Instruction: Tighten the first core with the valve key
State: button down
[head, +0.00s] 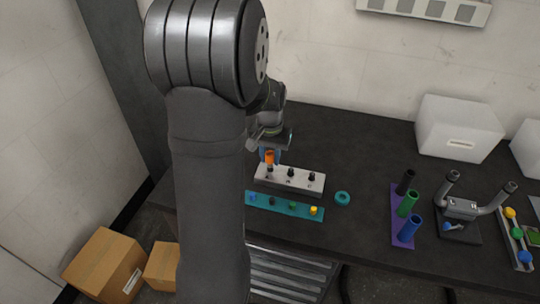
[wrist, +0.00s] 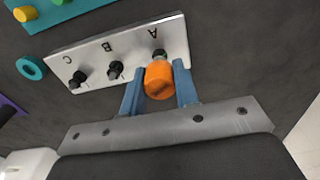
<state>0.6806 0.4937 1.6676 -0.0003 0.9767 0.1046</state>
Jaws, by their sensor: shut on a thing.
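My gripper (wrist: 159,87) is shut on the orange valve key (wrist: 159,80), with a blue finger on each side of it. The key is at the valve stem marked A on the white block (wrist: 88,59); I cannot tell whether it is seated on that core or just above it. In the head view the orange key (head: 268,156) is over the left end of the white block (head: 305,188). Two black stems, at B (wrist: 115,70) and C (wrist: 79,78), stand bare on the block. My arm hides part of the bench in the head view.
A teal strip (head: 270,207) with several coloured caps lies in front of the block. A teal ring (head: 342,198) lies to its right. A purple rack (head: 396,221) with three tubes and a grey handlebar stand (head: 460,210) are farther right. White bins (head: 458,128) stand at the back.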

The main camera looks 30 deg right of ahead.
jog(key=shift+s+a+f, duration=0.1)
jog(key=shift+s+f, duration=0.05)
jog(key=shift+f, duration=0.1)
jog(key=m, duration=1.2)
jog(key=c, duration=1.1)
grip_release()
jog(key=shift+r, duration=0.1)
